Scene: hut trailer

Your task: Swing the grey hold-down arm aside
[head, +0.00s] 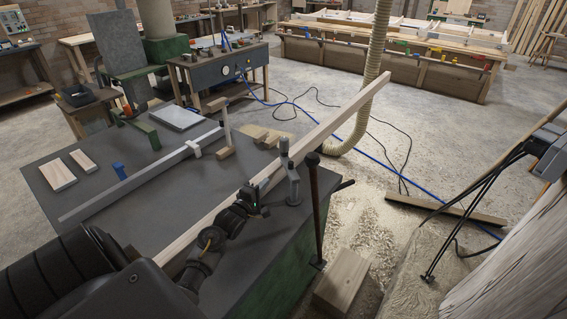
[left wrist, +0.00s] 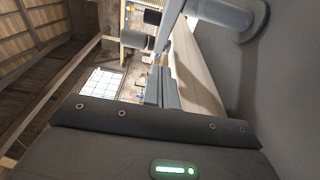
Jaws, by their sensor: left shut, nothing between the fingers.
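The grey hold-down (head: 293,186) stands on a round foot near the right edge of the dark table, with its arm (head: 284,150) beside a long pale board (head: 335,118). In the left wrist view the grey hold-down arm (left wrist: 176,22) runs left from the post and foot (left wrist: 240,14) at the upper right. A grey cylindrical end (left wrist: 135,39) shows at its left. My left gripper (head: 262,190) is shut and empty, close to the post on its near left side. Its fingers (left wrist: 160,90) point toward the arm; contact is unclear. My right gripper is out of view.
The dark table (head: 130,215) holds a long grey fence (head: 140,178), a blue block (head: 119,170) and small boards (head: 59,175). A dark upright bar (head: 314,200) stands just right of the hold-down. A ribbed hose (head: 377,65) hangs beyond it.

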